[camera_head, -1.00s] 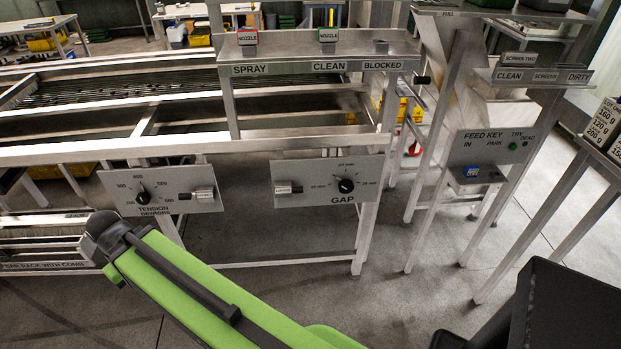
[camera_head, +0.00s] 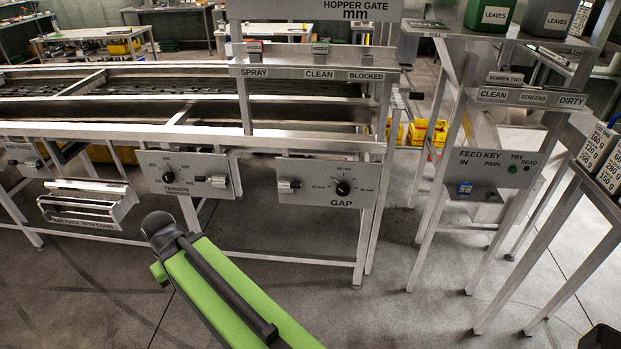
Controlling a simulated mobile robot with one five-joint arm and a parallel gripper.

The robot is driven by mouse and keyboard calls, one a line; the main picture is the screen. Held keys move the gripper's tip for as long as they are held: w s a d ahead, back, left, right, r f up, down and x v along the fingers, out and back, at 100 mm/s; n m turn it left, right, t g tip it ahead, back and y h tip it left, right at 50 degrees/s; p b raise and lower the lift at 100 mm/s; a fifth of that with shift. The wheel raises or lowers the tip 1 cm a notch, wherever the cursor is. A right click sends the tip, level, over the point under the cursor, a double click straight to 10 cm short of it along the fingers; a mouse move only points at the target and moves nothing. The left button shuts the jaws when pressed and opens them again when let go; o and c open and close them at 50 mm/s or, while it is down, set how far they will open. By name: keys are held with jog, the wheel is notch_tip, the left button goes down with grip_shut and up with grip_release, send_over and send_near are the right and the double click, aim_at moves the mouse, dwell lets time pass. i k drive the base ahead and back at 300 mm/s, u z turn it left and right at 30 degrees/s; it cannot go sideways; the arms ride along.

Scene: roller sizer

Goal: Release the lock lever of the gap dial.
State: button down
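The gap dial is a black round knob (camera_head: 343,188) with a pointer, on a grey panel (camera_head: 318,200) marked GAP, fixed to the front of the machine frame. Its scale has marks above and on both sides. The lock lever (camera_head: 289,184) is a small light-coloured handle with a dark end, to the left of the knob on the same panel. It lies roughly level. My green arm reaches up from the bottom, ending in a dark joint below and left of the panel. No gripper fingers show.
A similar tension panel (camera_head: 188,175) with a knob and lever is to the left. A feed key panel (camera_head: 490,172) stands on the right. A bar rack (camera_head: 88,205) juts out at the left. The floor before the gap panel is clear.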

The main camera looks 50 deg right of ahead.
aim_at(297, 186)
jog(key=u, duration=0.15)
jog(key=i, duration=0.95)
jog(key=z, duration=0.1)
